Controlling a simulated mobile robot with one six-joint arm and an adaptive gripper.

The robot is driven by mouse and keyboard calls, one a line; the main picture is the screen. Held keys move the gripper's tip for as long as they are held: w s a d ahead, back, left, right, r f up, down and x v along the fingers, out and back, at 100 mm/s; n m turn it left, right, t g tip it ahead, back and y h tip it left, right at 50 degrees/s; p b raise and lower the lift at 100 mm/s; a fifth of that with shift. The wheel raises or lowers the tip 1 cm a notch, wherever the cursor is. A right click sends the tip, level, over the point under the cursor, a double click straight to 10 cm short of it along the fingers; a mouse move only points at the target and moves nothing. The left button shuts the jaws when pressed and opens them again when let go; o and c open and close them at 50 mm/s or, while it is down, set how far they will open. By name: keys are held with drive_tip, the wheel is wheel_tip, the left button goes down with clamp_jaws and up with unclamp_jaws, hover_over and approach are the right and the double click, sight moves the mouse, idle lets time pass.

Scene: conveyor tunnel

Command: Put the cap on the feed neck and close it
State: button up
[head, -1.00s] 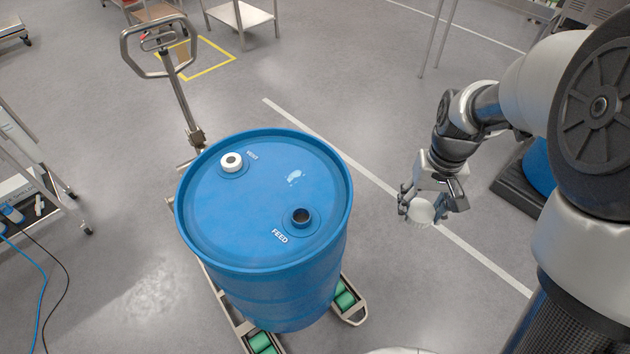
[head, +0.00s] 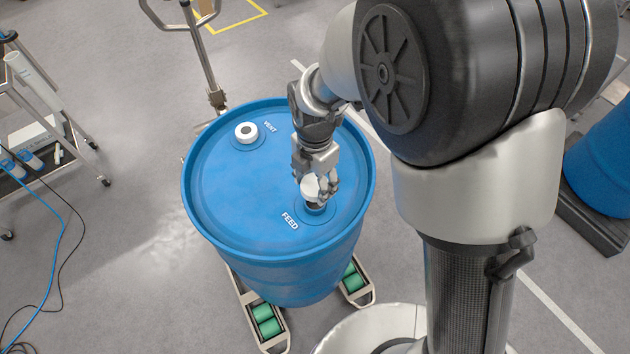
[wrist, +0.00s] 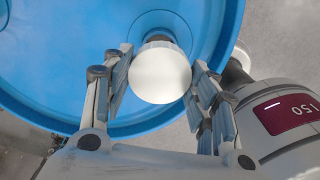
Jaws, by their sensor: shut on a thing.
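My gripper (head: 318,186) is shut on a white round cap (head: 310,188). In the wrist view the cap (wrist: 160,74) sits between the two fingers, and part of the dark feed neck shows behind it (wrist: 157,37). In the head view the cap is directly over the feed neck (head: 314,207), close above it or touching; I cannot tell which. The cap looks slightly tilted in the head view. The neck stands on the lid of the blue drum (head: 235,195), beside the FEED label, and its top is hidden by the cap and fingers.
A white vent fitting (head: 246,132) stands at the back left of the lid. The drum rests on a pallet truck with green rollers (head: 265,320). A cart (head: 60,135) with cables stands at the left. Another blue drum (head: 602,165) is at the right.

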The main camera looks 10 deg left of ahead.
sight(315, 193)
drive_tip(key=shift+f+b, duration=1.95)
drive_tip(key=shift+f, duration=0.6)
drive_tip(key=shift+w+f, duration=0.1)
drive_tip(key=shift+f, duration=0.35)
drive_tip(key=shift+f+b, duration=0.7)
drive_tip(key=shift+f, duration=0.05)
drive_tip(key=shift+f, duration=0.25)
drive_tip(key=m, duration=0.5)
